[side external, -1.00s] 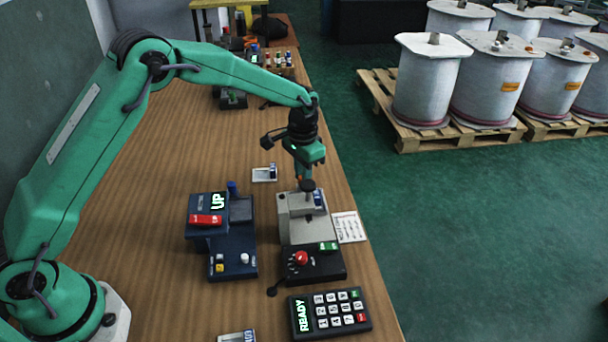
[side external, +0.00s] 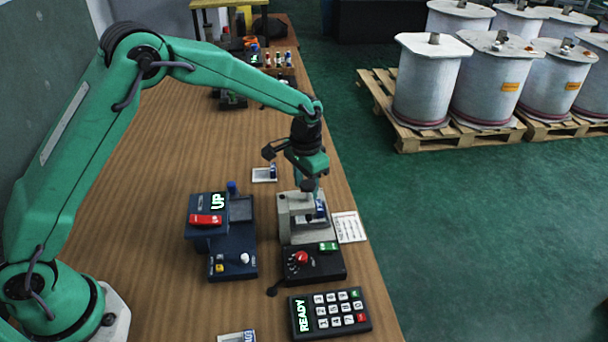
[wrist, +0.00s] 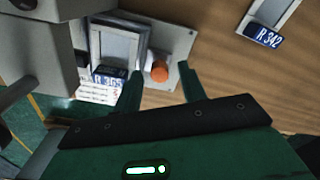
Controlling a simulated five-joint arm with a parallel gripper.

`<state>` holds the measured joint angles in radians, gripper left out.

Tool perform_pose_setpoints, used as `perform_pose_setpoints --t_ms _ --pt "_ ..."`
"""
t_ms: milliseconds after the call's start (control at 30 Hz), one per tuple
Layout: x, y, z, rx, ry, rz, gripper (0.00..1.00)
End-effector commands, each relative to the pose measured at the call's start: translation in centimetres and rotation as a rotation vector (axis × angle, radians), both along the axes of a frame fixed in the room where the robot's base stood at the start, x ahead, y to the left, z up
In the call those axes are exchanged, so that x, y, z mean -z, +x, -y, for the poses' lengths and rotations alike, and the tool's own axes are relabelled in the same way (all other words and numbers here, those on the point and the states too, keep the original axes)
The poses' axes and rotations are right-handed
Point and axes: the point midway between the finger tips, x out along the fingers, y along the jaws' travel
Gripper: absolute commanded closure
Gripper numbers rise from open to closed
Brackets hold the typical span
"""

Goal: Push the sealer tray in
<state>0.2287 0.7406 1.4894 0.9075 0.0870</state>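The sealer (side external: 290,222) is a pale grey machine on a black base with a red button, on the bench in the side view. Its tray (wrist: 178,50) is a light grey plate in the wrist view. A square grey frame labelled R 365 (wrist: 110,50) sits on it, partly under the sealer's grey body at the left. An orange-ended white knob (wrist: 158,70) stands on the tray's near edge. My gripper (wrist: 161,78) is open, its fingers apart on either side of the knob, with gaps visible. In the side view my gripper (side external: 315,188) is low at the sealer's far end.
A blue press reading UP (side external: 209,215) stands left of the sealer. A keypad reading READY (side external: 328,313) lies in front. A frame labelled R 342 (wrist: 268,33) lies on the bench, apart from the tray. A white sheet (side external: 349,227) lies at the bench's right edge.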

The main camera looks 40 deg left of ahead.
Motion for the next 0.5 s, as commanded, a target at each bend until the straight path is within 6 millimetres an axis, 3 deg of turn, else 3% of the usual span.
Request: perform_pose_setpoints --t_ms 500 --pt "-1.1 0.0 0.0 0.000 0.000 -0.001 0.59"
